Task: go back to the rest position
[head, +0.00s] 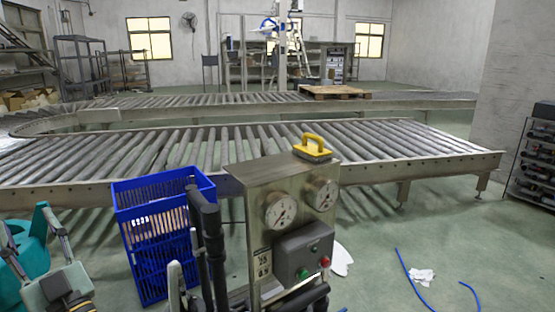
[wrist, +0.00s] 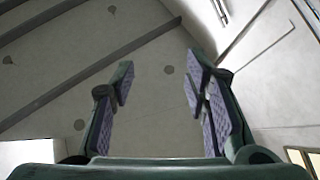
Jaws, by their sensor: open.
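My gripper (head: 24,224) is at the lower left of the head view, with its fingers pointing up. In the wrist view, my gripper (wrist: 160,78) has its two dark green fingers with purple-grey pads spread well apart. Nothing is between them. Beyond them the wrist view shows only a bare grey surface with round dark spots and beams, and bright windows at the lower edges.
A blue crate (head: 150,286) stands on the floor beside a metal gauge panel (head: 262,238), with a yellow-handled tool (head: 313,149) on top. A roller conveyor (head: 440,160) runs behind. A teal object (head: 30,248) is behind my gripper. Blue hose (head: 408,272) lies on the floor.

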